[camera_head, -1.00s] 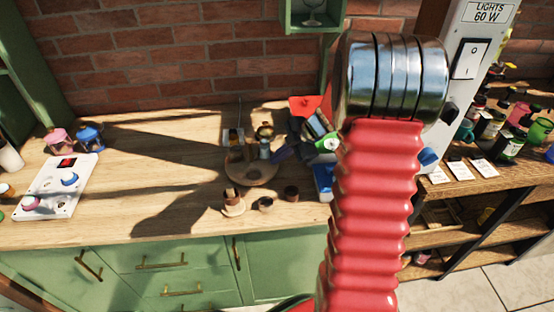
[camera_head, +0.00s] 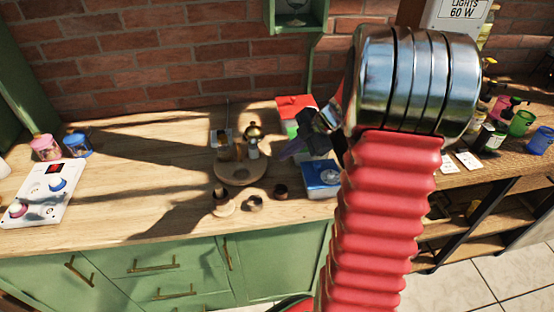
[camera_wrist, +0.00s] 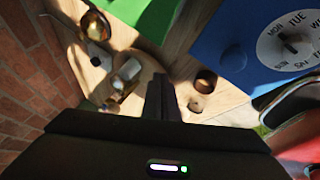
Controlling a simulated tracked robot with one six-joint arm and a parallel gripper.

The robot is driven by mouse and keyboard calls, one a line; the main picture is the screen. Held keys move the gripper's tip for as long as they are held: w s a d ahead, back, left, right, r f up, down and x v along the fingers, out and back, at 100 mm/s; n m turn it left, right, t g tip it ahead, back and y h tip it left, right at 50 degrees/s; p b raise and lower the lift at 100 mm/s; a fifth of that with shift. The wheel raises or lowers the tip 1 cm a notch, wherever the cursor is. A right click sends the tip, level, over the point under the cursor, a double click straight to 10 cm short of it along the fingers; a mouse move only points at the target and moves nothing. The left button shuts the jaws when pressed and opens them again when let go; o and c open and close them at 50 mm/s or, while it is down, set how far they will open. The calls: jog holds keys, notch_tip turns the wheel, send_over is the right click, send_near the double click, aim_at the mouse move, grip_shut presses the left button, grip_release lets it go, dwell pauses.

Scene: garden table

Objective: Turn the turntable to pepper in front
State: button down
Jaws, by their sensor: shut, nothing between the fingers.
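The round wooden turntable (camera_head: 238,178) stands on the counter left of my gripper. Small items stand at its back, including a white shaker-like piece (camera_head: 253,151); I cannot tell which item is the pepper. A brass-domed thing (camera_head: 254,131) shows at or just behind the back rim. In the wrist view the turntable (camera_wrist: 149,72) is partly hidden behind my fingers, with the white piece (camera_wrist: 128,70) on it. My gripper (camera_head: 288,153) is shut and empty, right of the turntable and apparently apart from it. Its dark fingers (camera_wrist: 160,98) point toward the counter.
Small brown pots (camera_head: 255,203) stand in front of the turntable. A blue box with a weekday dial (camera_head: 321,179) stands to the right, near my arm. A red-topped box (camera_head: 297,105) is behind. The counter to the left is largely clear up to a white control panel (camera_head: 42,200).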

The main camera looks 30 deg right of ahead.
jog(key=v, duration=0.3)
jog(key=shift+d+r, duration=0.2)
jog(key=shift+r, duration=0.05)
dwell(0.4)
